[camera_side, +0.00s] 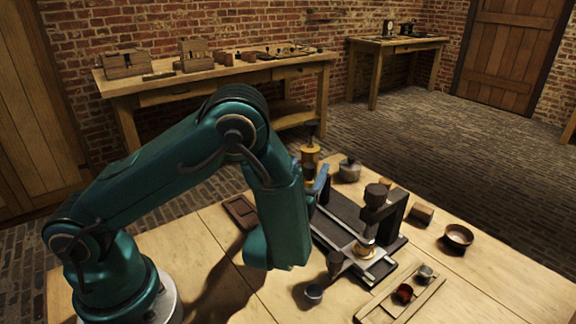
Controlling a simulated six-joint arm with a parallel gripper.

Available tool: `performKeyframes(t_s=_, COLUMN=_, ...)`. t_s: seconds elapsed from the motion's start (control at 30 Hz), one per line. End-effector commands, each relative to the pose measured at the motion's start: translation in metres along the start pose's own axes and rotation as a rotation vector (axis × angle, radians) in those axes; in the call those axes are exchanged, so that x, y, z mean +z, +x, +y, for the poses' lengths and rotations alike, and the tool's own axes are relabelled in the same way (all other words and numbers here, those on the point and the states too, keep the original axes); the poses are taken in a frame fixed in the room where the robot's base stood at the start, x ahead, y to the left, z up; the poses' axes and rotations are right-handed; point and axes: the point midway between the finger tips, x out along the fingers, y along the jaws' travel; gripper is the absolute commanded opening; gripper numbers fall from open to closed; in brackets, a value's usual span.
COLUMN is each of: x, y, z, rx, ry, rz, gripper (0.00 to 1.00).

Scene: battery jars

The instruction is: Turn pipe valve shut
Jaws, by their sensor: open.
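A yellow, brass-looking upright fitting (310,153) with a dark top stands at the far edge of the table; it may be the pipe valve, but its handle is not clear. My gripper is mostly hidden behind my teal lower arm link. A slim blue piece (321,179) shows at the right of that link, just in front of the yellow fitting, and looks like part of my gripper (318,183). Whether it touches the fitting is hidden. I see nothing held in it.
A dark press-like fixture (385,208) on a rail stands right of my arm.

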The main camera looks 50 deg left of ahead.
Motion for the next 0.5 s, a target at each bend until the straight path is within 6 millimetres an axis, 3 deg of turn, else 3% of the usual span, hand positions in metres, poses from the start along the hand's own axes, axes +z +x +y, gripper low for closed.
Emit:
performKeyframes(t_s=0.23, x=-0.011, y=0.007, z=0.001, rx=0.004, ry=-0.003, rz=-0.001, gripper=0.64)
performKeyframes(t_s=0.5, x=-0.011, y=0.04, z=0.002, rx=0.006, ry=-0.004, rz=0.0, gripper=0.64)
